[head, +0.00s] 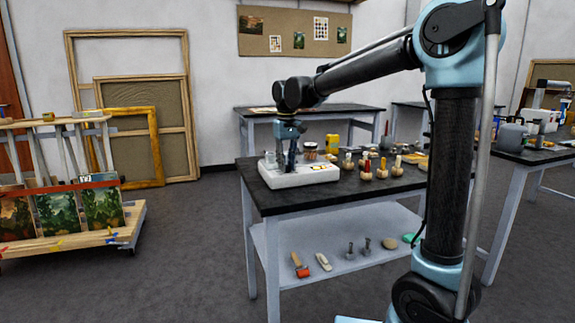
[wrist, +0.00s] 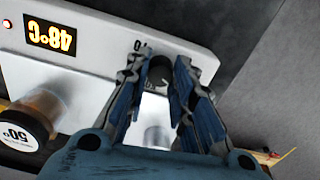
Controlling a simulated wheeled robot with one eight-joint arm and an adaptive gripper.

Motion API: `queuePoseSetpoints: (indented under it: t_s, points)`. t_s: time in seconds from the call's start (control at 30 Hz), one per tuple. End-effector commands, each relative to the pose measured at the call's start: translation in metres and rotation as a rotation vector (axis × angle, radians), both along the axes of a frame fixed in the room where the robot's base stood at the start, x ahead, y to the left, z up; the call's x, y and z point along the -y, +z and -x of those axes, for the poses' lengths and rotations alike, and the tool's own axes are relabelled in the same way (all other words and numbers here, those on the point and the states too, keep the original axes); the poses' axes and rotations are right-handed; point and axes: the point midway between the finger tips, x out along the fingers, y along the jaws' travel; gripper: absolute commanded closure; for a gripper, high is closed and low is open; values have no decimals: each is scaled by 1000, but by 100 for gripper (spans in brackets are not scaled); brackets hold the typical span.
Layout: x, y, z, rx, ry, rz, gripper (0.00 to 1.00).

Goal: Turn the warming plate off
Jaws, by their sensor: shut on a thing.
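The warming plate (head: 305,177) is a white slab at the left end of the dark-topped table. In the wrist view its pale front face (wrist: 110,40) carries a lit display (wrist: 50,36) that reads 48°C upside down. A small dark knob (wrist: 159,69) with a mark beside it sits on that face. My gripper (head: 289,163) points down at the plate. In the wrist view my gripper (wrist: 160,85) has its two blue-grey fingers on either side of the knob, shut on it. The fingers partly hide the knob, and its setting is unclear.
A jar (wrist: 36,118) with a lid marked 50° stands close beside the gripper. Several bulbous bottles (head: 367,168) stand on the table to the right of the plate. A yellow container (head: 332,144) stands behind. Tools lie on the lower shelf (head: 340,268).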

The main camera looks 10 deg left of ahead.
Motion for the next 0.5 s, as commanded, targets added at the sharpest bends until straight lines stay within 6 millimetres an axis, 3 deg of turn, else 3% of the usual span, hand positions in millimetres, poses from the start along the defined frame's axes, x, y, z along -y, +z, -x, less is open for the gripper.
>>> queuePoseSetpoints:
  t_s: [0.5]
  points:
    - [0, 0, -1, 3, 487, 0, 100]
